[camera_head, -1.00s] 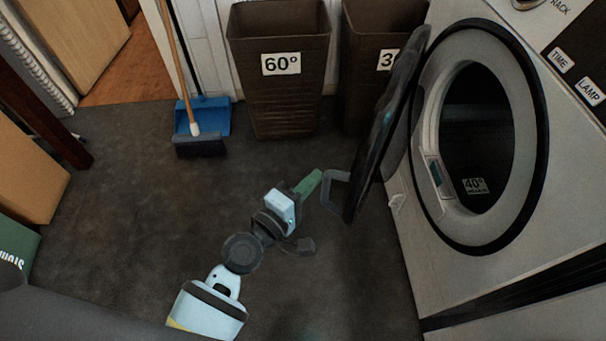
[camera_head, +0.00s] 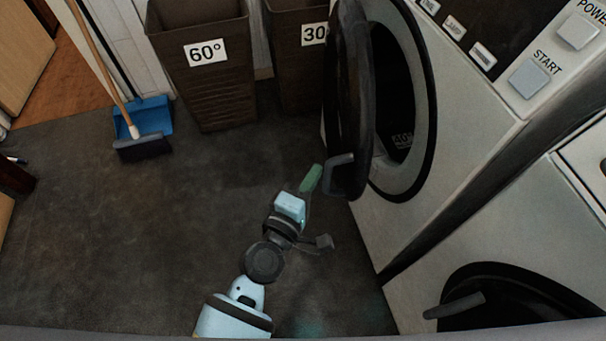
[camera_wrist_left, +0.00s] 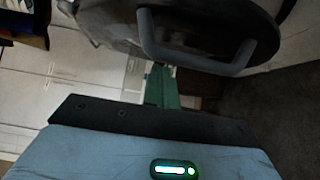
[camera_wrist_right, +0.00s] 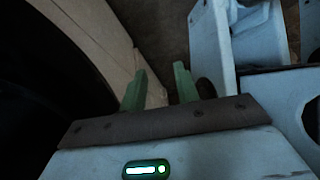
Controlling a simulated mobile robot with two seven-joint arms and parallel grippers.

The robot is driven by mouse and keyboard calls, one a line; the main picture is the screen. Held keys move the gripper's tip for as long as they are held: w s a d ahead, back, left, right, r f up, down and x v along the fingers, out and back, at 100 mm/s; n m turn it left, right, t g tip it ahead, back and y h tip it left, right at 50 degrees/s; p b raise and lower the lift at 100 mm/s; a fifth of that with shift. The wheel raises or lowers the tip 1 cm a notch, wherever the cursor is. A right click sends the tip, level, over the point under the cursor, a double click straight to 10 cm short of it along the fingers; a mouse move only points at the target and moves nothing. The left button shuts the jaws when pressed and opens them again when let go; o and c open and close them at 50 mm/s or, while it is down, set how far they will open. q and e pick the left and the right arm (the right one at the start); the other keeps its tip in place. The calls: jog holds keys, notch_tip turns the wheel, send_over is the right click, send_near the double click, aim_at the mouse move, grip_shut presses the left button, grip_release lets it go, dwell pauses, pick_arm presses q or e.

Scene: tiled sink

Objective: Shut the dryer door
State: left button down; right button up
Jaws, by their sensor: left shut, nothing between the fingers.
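The open dryer door (camera_head: 347,85) is dark and round and stands out from the pale machine, covering part of its round opening (camera_head: 405,95). Its grey bar handle (camera_head: 337,176) is low on the outer face. My left gripper (camera_head: 312,178) is shut and empty, its green fingers just left of the handle; I cannot tell whether they touch. In the left wrist view the door (camera_wrist_left: 200,25) and handle (camera_wrist_left: 212,65) lie just beyond the fingers (camera_wrist_left: 162,88). My right gripper (camera_wrist_right: 160,85) is open and empty in the right wrist view, and is not in the head view.
Another machine with a dark round door (camera_head: 510,300) and handle is at the lower right. Brown baskets marked 60° (camera_head: 205,90) and 30 (camera_head: 297,70) stand behind the door. A broom and blue dustpan (camera_head: 150,115) are at the back left. The dark floor (camera_head: 130,240) is clear at left.

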pick_arm(q)
jog(key=shift+s+d, duration=0.1)
jog(key=shift+d, duration=0.5)
pick_arm(e)
jog(key=shift+s+d, duration=0.2)
jog(key=shift+s, duration=0.3)
pick_arm(q)
jog(key=shift+s, duration=0.1)
pick_arm(e)
jog(key=shift+w, duration=0.1)
